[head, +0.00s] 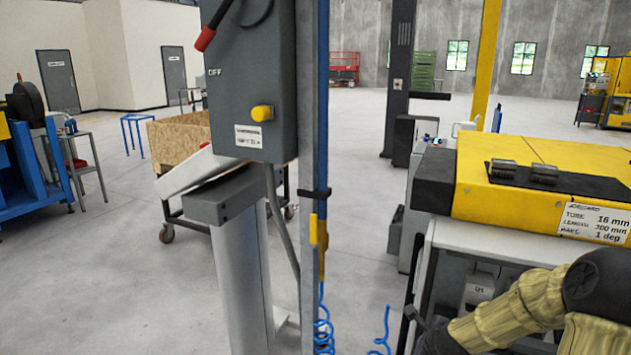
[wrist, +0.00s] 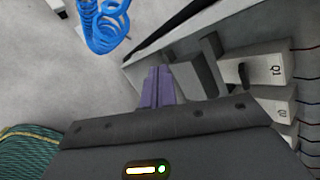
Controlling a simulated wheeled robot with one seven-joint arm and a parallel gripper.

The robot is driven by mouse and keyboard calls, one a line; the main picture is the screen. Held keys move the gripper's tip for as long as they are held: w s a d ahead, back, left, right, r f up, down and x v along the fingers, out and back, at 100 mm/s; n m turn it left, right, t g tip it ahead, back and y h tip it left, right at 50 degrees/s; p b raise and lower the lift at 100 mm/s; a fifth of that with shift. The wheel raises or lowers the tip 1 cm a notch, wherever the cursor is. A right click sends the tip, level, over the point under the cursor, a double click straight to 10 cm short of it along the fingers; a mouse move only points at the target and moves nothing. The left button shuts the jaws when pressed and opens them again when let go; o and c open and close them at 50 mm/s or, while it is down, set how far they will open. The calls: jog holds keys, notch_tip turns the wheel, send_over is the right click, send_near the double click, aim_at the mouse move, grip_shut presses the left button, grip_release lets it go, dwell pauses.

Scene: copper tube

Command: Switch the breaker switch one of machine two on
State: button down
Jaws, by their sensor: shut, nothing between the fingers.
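A pale breaker block (wrist: 272,70) marked Q1 with a small black switch lever (wrist: 243,73) is at the upper right of the wrist view. I cannot tell whether the lever is on or off. The block also shows, small, in the head view (head: 479,289), under the yellow machine (head: 510,180). My gripper (wrist: 157,88) has its purple fingers together and empty. In the wrist picture they lie left of the lever, apart from it, by a grey panel edge. In the head view my arm reaches in from the lower right, and the fingertips are hard to make out.
A grey electrical box (head: 250,85) with a red-handled lever, an OFF label and a yellow knob stands in front on a post (head: 307,200). Coiled blue hose (wrist: 103,25) hangs near my fingers. More breaker blocks are below Q1. Open floor lies left.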

jog(key=s+a+r+n+g, duration=0.3)
jog(key=s+a+n, duration=0.3)
jog(key=s+n, duration=0.6)
jog(key=s+a+r+n+g, duration=0.3)
jog(key=s+a+n, duration=0.3)
jog(key=s+n, duration=0.5)
notch_tip(320, 180, up, 18)
jog(key=w+n+p, duration=0.1)
jog(key=n+p, duration=0.1)
jog(key=p, duration=1.6)
jog(key=shift+w+d, duration=0.2)
jog(key=shift+d, duration=0.1)
jog(key=shift+f, duration=0.1)
